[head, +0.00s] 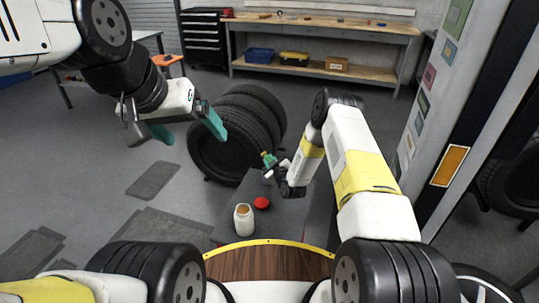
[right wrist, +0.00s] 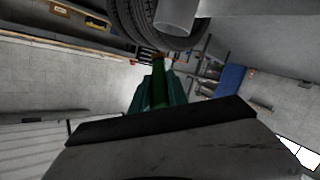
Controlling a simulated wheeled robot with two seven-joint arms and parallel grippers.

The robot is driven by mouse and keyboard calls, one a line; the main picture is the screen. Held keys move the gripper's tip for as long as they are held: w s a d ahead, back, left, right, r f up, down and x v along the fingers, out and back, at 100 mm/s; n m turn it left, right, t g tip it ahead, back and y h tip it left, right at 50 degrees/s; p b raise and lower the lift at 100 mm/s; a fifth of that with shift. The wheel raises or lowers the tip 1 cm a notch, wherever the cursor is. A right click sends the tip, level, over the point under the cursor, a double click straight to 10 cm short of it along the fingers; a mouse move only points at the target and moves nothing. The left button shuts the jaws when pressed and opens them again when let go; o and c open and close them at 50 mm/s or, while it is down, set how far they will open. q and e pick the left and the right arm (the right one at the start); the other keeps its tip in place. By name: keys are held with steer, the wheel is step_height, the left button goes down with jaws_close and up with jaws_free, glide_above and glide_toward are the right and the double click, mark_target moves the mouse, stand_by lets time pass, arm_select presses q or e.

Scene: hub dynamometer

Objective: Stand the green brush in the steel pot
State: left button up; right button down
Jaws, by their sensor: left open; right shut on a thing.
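My right gripper (head: 270,162) is over the grey stand, shut on the green brush (right wrist: 160,90), whose dark green handle shows between the teal fingers in the right wrist view. In the head view the brush is small and partly hidden by the gripper. A plain grey cylinder, which looks like the steel pot (right wrist: 178,15), shows at the top of the right wrist view, beyond the fingertips and apart from the brush. In the head view the pot is mostly hidden by my right gripper. My left gripper (head: 188,130) is open and empty, left of the tyres.
A workbench (head: 320,28) is at the back. The floor at left is mostly clear.

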steer(key=shift+f, duration=1.65)
steer(key=shift+f, duration=0.1)
steer(key=shift+f, duration=0.4)
steer(key=c, duration=1.3)
jaws_free()
